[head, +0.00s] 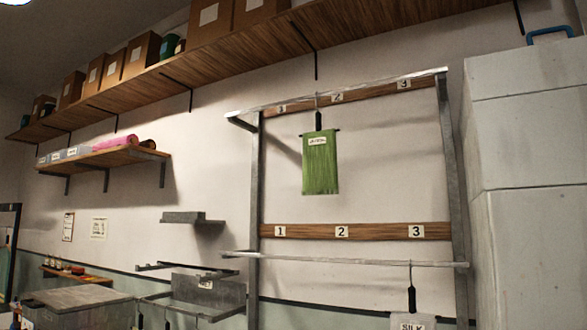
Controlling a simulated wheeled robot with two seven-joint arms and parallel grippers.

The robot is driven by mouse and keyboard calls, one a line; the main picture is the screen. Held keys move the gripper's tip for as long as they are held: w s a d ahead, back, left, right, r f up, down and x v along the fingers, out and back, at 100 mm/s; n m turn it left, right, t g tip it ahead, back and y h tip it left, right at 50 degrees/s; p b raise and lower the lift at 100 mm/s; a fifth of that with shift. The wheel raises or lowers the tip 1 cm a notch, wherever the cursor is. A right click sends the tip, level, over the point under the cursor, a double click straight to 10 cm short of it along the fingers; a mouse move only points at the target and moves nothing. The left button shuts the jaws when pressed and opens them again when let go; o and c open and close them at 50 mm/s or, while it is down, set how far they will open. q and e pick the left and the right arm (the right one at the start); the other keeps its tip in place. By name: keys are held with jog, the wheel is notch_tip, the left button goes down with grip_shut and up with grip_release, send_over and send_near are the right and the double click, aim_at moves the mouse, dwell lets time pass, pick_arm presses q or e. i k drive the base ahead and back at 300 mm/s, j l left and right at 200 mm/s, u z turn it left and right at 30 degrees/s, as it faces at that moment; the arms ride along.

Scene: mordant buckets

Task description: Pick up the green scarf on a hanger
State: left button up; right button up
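The green scarf (320,165) hangs flat and upright from a dark hanger (319,122) with a small white label at its top. The hanger's hook goes over the upper metal rail (350,89) of the rack, just left of the number 2 tag on the board behind it. Nothing touches the scarf. Neither of my grippers shows in the head view.
The rack's lower rail (345,260) carries another hanger (411,297) with a white card reading SILK. A large pale block stack (530,150) stands close on the right. A long wooden shelf (190,68) with boxes runs above.

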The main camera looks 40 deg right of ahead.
aim_at(319, 152)
jog(key=i+z, duration=0.45)
jog(key=i+j+z, duration=0.2)
jog(key=i+z, duration=0.25)
jog(key=i+j+z, duration=0.25)
jog(key=z, duration=0.2)
jog(key=i+j+z, duration=0.45)
jog(key=k, duration=0.1)
